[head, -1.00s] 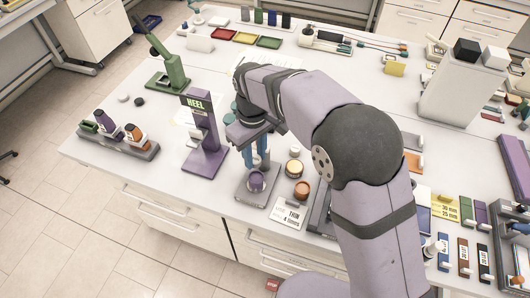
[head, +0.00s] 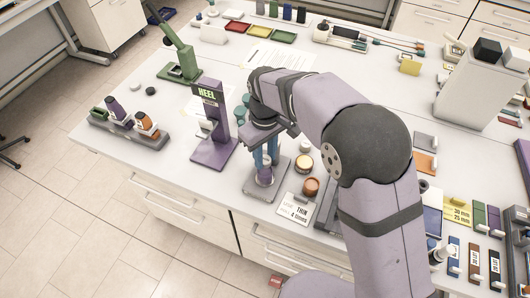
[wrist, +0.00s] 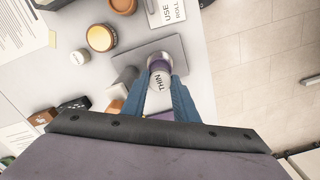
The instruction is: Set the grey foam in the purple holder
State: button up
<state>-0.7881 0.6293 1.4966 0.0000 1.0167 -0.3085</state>
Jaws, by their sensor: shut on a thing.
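A light grey cylinder marked THIN, apparently the grey foam (wrist: 158,82), is between the blue fingers of my gripper (wrist: 159,92), which is shut on it. A small round purple part, apparently the purple holder (wrist: 160,63), shows directly beyond it in the wrist view. In the head view the purple part (head: 265,178) is just below the fingertips of my gripper (head: 265,168), over a grey plate (head: 250,187). The fingers hide much of the foam there. I cannot tell whether the foam sits inside the purple part or only touches it.
A purple HEEL stand (head: 211,158) stands close left of my gripper. An amber jar (head: 303,164), an orange jar (head: 311,187) and a THIN card (head: 297,209) are close right. A grey rack of bottles (head: 151,140) is far left. The table's front edge is near.

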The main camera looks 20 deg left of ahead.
aim_at(265, 159)
jog(key=shift+f+b, duration=0.55)
jog(key=shift+f, duration=0.65)
jog(key=shift+f, duration=0.8)
dwell(2.0)
jog(key=shift+r+p, duration=0.2)
jog(key=shift+p, duration=0.15)
jog(key=shift+r+p, duration=0.3)
jog(key=shift+r, duration=0.05)
dwell(0.5)
jog(key=shift+f, duration=0.6)
dwell(1.9)
jog(key=shift+r+p, duration=0.15)
jog(key=shift+p, duration=0.15)
